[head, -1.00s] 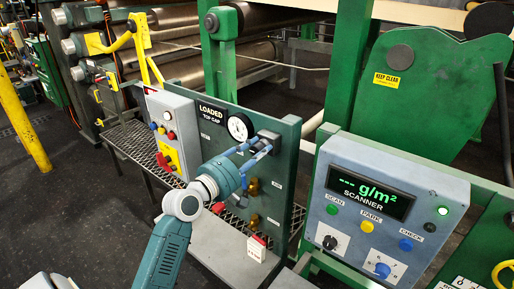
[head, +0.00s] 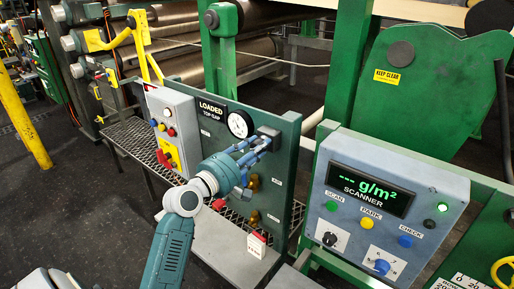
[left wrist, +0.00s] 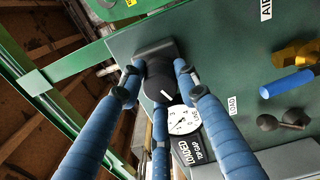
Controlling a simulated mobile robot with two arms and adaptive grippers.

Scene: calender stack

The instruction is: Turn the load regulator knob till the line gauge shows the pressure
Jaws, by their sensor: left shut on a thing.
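The load regulator knob (left wrist: 160,86) is black with a white pointer mark, on a dark square mount (head: 269,136) of the green panel (head: 212,146). My left gripper (head: 262,143) has its blue fingers around the knob. In the left wrist view its fingers (left wrist: 160,80) close on the knob from both sides and from below. My right gripper is out of view.
A scanner box (head: 372,192) with a green display and several buttons stands to the right. A grey switch box (head: 172,130) stands left of the panel. Brass valves (head: 253,182) and a red-and-white tag (head: 256,245) sit below the knob.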

